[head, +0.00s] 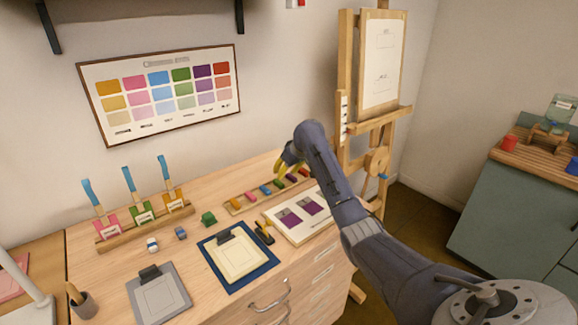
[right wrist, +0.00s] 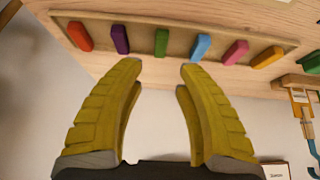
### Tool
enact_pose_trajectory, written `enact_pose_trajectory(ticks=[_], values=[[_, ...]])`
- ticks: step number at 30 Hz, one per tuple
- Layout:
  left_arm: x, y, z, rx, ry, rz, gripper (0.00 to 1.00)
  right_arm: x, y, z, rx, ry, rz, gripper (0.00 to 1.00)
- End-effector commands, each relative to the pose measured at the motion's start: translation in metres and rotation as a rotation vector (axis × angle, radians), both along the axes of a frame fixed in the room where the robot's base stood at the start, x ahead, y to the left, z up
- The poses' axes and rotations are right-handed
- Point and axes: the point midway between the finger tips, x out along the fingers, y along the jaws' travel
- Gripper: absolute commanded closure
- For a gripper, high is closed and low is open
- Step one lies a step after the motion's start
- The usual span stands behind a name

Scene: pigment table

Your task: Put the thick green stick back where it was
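My right gripper (head: 290,163) is over the back of the table, by the far side of the wooden stick tray (head: 235,209). In the right wrist view the gripper (right wrist: 160,68) has its yellow fingers apart with nothing between them. A green stick (right wrist: 162,42) lies in the tray just beyond the fingertips, between a purple and a blue stick; it also shows in the head view (head: 279,183). A separate chunky green piece (head: 208,219) sits on the table left of the tray; I cannot tell its exact shape. A green edge shows in the right wrist view (right wrist: 311,63). My left gripper is not in view.
A rack (head: 112,243) with blue-handled brushes stands left. Two small blocks (head: 152,245) (head: 181,233) lie before it. Clipboards (head: 160,297) (head: 238,258) and a board with purple swatches (head: 290,228) cover the front. An easel (head: 350,60) stands right of the table.

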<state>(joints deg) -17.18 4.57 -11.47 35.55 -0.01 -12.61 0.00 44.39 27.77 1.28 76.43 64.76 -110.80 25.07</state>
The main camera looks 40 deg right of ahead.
Motion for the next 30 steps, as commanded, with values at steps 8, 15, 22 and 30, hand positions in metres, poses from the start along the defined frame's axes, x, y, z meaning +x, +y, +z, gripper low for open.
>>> enact_pose_trajectory(ticks=[8,15,22,30], values=[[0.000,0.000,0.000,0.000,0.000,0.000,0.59,-0.018,-0.002,0.029,-0.001,-0.001,-0.001,0.65],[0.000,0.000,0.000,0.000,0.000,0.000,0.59,-0.024,-0.002,0.038,0.000,0.001,-0.001,0.65],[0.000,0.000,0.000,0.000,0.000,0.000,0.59,-0.024,-0.002,0.038,0.001,0.000,-0.001,0.65],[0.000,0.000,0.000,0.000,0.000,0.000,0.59,-0.024,-0.004,0.036,0.001,-0.003,-0.005,0.65]])
